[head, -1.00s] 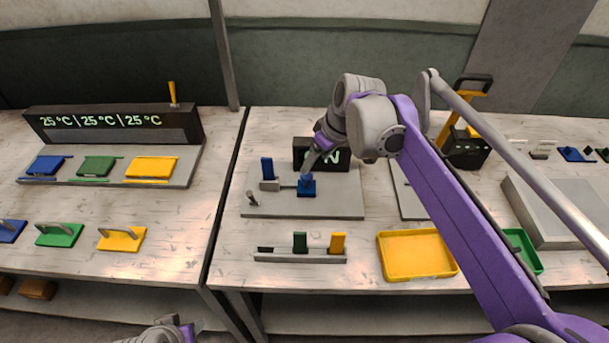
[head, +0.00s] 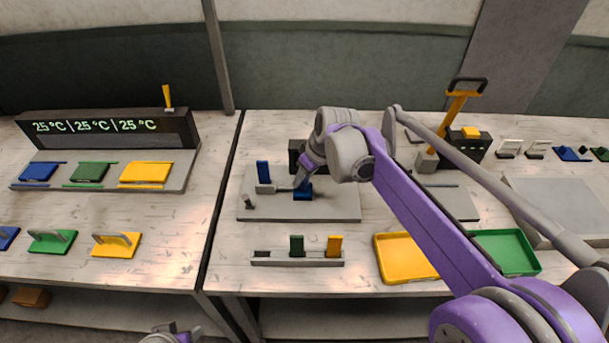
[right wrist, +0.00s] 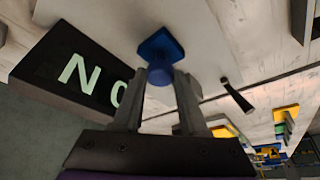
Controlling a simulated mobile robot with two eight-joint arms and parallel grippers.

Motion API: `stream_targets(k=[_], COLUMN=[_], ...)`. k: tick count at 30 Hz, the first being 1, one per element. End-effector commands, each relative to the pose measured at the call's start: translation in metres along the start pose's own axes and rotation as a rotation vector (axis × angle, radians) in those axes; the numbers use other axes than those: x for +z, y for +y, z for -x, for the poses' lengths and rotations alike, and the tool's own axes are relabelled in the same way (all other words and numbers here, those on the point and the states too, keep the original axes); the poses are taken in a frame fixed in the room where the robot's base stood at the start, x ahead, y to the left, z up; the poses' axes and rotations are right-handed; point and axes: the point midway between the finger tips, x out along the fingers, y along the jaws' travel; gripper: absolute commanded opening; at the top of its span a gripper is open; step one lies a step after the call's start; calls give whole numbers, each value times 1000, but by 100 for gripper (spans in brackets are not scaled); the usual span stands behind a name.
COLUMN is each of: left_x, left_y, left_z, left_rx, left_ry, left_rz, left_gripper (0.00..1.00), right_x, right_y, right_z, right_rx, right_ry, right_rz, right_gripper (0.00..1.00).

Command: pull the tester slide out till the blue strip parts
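The tester's grey base plate (head: 330,210) lies on the right-hand table. A blue upright piece (head: 263,171) stands in a small grey holder at its left. A blue block (head: 303,194) sits right of it, and its round blue knob shows in the right wrist view (right wrist: 160,76). My right gripper (head: 301,183) is down at this block, its fingers (right wrist: 160,90) on either side of the knob; I cannot tell if they press it. My left gripper (head: 172,335) is partly cut off at the bottom edge.
A dark display (right wrist: 85,75) with pale letters stands close behind the gripper. In front are a rack (head: 298,259) with green and yellow pieces, a yellow tray (head: 400,278) and a green tray (head: 525,262). A yellow-levered device (head: 465,145) stands behind my right arm.

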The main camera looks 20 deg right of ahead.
Motion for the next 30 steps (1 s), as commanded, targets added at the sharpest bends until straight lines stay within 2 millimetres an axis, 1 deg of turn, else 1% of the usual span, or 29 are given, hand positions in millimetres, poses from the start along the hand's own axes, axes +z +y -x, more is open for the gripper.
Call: stream_targets(k=[1, 5, 6, 7, 30], left_x=[0, 0, 0, 0, 0], left_y=[0, 0, 0, 0, 0], left_z=[0, 0, 0, 0, 0], left_rx=[0, 0, 0, 0, 0], left_ry=[0, 0, 0, 0, 0], left_rz=[0, 0, 0, 0, 0], left_gripper=[50, 50, 50, 50, 50], right_x=[0, 0, 0, 0, 0], right_y=[0, 0, 0, 0, 0], right_z=[0, 0, 0, 0, 0], right_rx=[0, 0, 0, 0, 0], right_ry=[0, 0, 0, 0, 0], right_rz=[0, 0, 0, 0, 0], right_gripper=[32, 8, 1, 0, 0])
